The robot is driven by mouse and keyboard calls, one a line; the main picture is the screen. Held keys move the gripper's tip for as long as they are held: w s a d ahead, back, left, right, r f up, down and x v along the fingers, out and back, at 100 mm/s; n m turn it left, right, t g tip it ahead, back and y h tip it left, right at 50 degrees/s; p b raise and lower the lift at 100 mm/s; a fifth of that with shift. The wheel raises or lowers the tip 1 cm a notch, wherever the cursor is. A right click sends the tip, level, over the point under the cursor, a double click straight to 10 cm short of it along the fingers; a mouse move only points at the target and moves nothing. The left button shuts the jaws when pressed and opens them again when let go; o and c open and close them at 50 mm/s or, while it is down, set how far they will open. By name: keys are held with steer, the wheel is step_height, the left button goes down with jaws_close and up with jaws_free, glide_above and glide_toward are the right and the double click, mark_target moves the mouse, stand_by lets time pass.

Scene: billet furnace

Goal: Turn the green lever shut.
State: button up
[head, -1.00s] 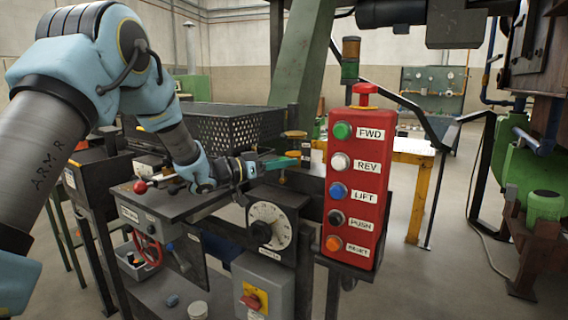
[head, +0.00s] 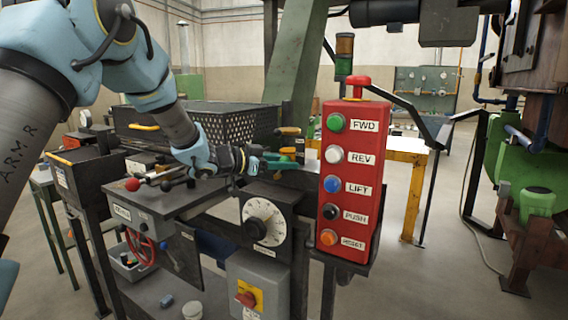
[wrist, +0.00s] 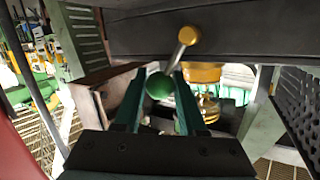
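My gripper (wrist: 160,78) is open, its two teal fingers apart in the wrist view. A round green knob (wrist: 158,86), which looks like the end of the green lever, shows between the fingers, near their tips. I cannot tell whether either finger touches it. A brass rod with a ball end (wrist: 187,36) rises just beyond it, up and to the right. In the head view my gripper (head: 282,161) is level, beside brass and yellow fittings (head: 288,131) at the green column. The lever cannot be made out clearly there.
A red button box (head: 349,180) stands close to the right of my gripper. A white dial (head: 263,222) is below it. A black perforated box (head: 215,125) is behind my forearm. A bench with a red-knobbed stick (head: 132,184) lies left. A dark beam (wrist: 230,35) spans above in the wrist view.

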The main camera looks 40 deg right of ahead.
steer(key=shift+o, duration=0.7)
steer(key=b+v, duration=0.2)
steer(key=v, duration=0.9)
steer(key=shift+b, duration=0.35)
steer(key=shift+o, duration=0.2)
steer(key=shift+f, duration=0.1)
